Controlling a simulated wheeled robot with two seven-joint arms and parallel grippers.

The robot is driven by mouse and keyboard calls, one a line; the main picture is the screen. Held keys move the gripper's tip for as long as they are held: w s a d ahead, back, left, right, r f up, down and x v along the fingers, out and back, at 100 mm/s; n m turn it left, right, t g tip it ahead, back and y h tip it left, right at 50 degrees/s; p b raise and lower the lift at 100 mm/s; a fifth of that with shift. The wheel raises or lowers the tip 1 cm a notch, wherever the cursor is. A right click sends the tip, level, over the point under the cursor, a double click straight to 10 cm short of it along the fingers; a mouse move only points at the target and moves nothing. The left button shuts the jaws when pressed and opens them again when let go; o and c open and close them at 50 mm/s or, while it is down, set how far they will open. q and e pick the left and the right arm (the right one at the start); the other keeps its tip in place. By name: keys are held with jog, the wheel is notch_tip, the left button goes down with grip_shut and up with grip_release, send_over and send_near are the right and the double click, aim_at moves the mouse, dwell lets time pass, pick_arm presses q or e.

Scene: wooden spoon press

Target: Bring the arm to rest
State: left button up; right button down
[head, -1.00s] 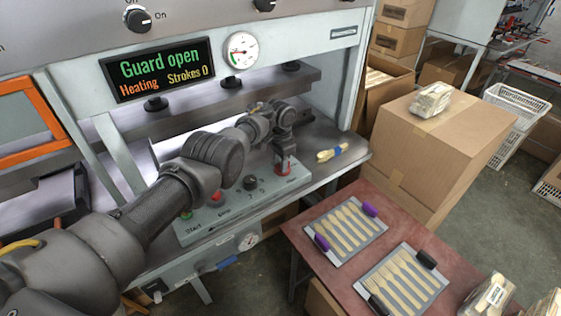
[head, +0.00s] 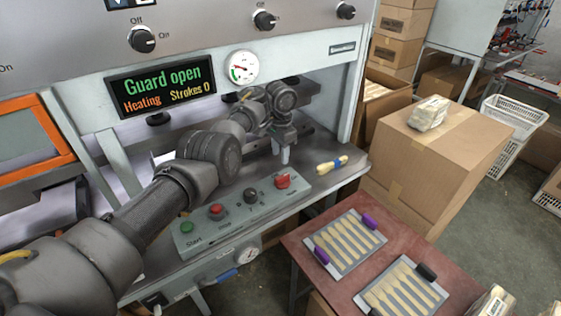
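My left arm reaches in from the left over the press's front ledge. My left gripper (head: 284,155) points down above the ledge, just behind the control panel (head: 240,215). It is apart from the red switch (head: 283,180) at the panel's right end. Its fingers look close together, but they are too small to tell open from shut. Nothing is seen hanging from them. My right arm and gripper are out of view. The press display (head: 160,86) reads "Guard open", "Heating" and "Strokes 0".
Two trays of wooden pieces, one left (head: 316,249) and one right (head: 362,301), lie on the red-brown table (head: 300,230). A cardboard box (head: 412,170) stands behind it.

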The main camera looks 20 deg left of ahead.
pick_arm(q)
jog(key=shift+r, duration=0.4)
